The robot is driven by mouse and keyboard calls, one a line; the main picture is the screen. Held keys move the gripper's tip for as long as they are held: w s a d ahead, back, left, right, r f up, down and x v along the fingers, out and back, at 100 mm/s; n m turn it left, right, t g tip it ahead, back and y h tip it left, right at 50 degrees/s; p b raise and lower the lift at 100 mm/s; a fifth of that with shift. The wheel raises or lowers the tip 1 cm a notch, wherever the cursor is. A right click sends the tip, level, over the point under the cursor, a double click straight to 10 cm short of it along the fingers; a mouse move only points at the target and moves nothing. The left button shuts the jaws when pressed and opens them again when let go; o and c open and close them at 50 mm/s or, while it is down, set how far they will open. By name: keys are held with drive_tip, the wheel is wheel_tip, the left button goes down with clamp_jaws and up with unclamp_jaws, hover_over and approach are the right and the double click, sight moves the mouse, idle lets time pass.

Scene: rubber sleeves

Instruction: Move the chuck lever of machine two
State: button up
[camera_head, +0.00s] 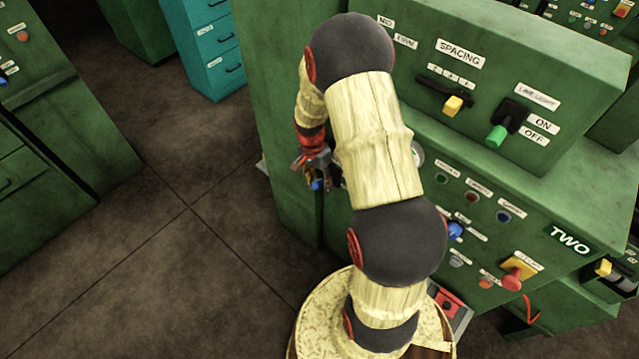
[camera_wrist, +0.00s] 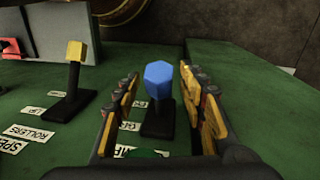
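The machine marked TWO (camera_head: 570,240) is the green body on the right of the head view, with my arm in front of it. In the wrist view a lever with a blue knob (camera_wrist: 157,80) and a black stem stands upright on its green top. Its label is partly hidden, so I cannot read whether it says chuck. My gripper (camera_head: 317,172) is at the machine's left side, beyond my arm. In the wrist view my gripper (camera_wrist: 160,77) is open, with one finger on each side of the blue-knobbed lever. I see gaps beside the knob and no clear contact.
A yellow-knobbed lever (camera_wrist: 74,68) stands left of the fingers near a ROLLERS label (camera_wrist: 28,132). A red knob (camera_wrist: 10,48) is farther left by a grey panel (camera_wrist: 50,25). Floor (camera_head: 170,260) left of the machine is clear.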

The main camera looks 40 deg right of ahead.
drive_tip(key=shift+c, duration=1.2)
drive_tip(key=c, duration=0.7)
clamp_jaws()
